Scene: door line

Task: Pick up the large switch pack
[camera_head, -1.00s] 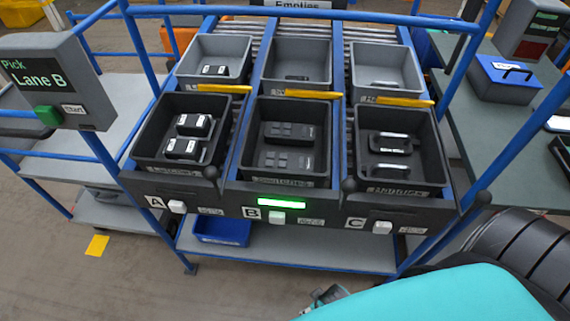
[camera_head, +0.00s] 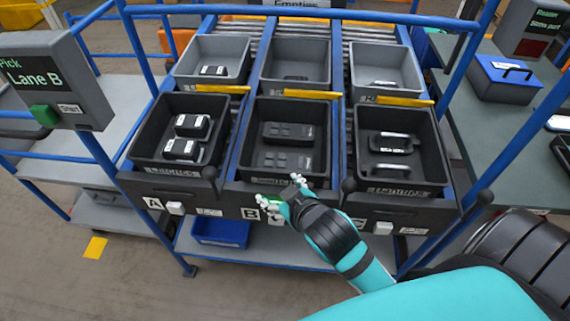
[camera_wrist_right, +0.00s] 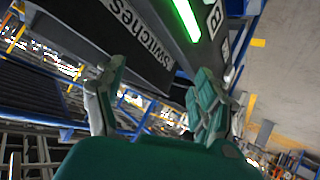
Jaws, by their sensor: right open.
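Two black switch packs lie in the front bin of lane B (camera_head: 246,172). The rear switch pack (camera_head: 290,134) and the front switch pack (camera_head: 284,161) look alike in size from here. My right gripper (camera_head: 281,190) is open and empty at the front edge of the lane B bin, by its label, apart from the packs. In the right wrist view, the open fingers (camera_wrist_right: 155,100) point towards the bin front marked "Switches" (camera_wrist_right: 140,30) and the lit green strip (camera_wrist_right: 187,20). No pack shows there. My left gripper is not in view.
A sign (camera_head: 40,75) reads "Pick Lane B". The lane A bin (camera_head: 137,150) holds white-topped black items, and the lane C bin (camera_head: 440,165) holds handle-like items. Grey bins stand behind yellow bars. Blue rails (camera_head: 480,190) frame the rack. A blue box (camera_head: 505,80) stands on the right bench.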

